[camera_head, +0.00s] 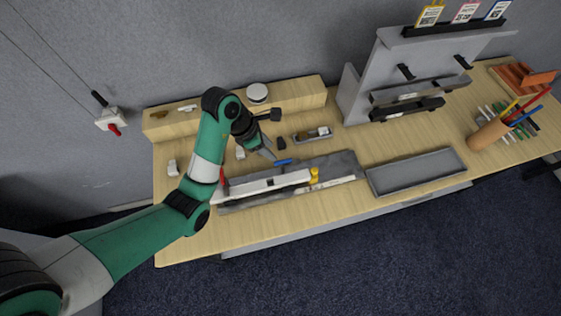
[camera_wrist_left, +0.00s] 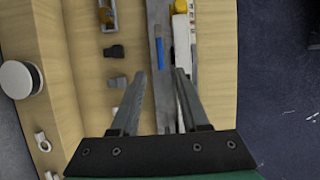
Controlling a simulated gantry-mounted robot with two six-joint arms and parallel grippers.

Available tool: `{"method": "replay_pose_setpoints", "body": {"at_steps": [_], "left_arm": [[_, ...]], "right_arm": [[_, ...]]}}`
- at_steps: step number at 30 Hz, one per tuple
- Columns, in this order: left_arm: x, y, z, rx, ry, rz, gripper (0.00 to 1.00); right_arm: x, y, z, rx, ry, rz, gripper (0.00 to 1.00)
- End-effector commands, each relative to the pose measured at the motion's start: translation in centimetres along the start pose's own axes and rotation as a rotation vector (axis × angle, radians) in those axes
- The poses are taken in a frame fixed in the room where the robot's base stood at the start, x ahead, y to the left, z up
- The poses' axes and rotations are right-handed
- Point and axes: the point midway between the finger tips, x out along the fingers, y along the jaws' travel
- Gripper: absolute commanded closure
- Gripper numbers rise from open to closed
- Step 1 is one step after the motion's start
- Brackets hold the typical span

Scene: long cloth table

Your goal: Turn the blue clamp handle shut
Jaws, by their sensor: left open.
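The blue clamp handle (camera_head: 285,162) lies on the long grey fixture (camera_head: 345,164) on the table. It also shows in the left wrist view (camera_wrist_left: 159,50), lying lengthwise just beyond the fingertips and roughly in line with the gap. My left gripper (camera_head: 270,153) is open and empty, with its fingers pointing toward the fixture, just left of the blue handle. In the left wrist view its two fingers (camera_wrist_left: 160,73) stand apart over the fixture. The yellow handle (camera_head: 314,175) stands to the right, and a red handle (camera_head: 221,176) is at the fixture's left end.
A grey tray (camera_head: 376,190) lies right of the fixture. A small tray (camera_head: 300,136) and dark small parts (camera_head: 281,144) lie behind it. A grey rack (camera_head: 360,88) stands at the back, with a pen cup (camera_head: 483,137) further right. The front table strip is clear.

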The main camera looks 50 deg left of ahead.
Motion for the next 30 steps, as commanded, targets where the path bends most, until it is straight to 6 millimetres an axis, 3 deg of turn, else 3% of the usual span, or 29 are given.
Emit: {"method": "replay_pose_setpoints", "body": {"at_steps": [3,9,14,22,30], "left_arm": [[3.3,-0.1,-0.2,0.000,0.004,-0.006,0.55],[7.2,-0.1,-0.1,0.000,0.002,-0.003,0.55],[8.5,-0.1,0.0,0.001,0.000,-0.002,0.55],[8.7,0.0,0.0,0.001,-0.001,0.000,0.55],[8.6,0.0,0.0,0.001,-0.001,-0.001,1.00]], "right_arm": [[-0.6,0.0,0.6,0.000,-0.001,0.000,0.50],[-1.1,0.0,1.0,0.000,0.000,0.000,0.50],[-1.2,0.0,1.1,0.000,0.000,0.000,0.50],[-1.2,0.0,1.1,0.000,0.000,0.000,0.50],[-1.2,0.0,1.1,0.000,0.000,0.000,0.50]]}}
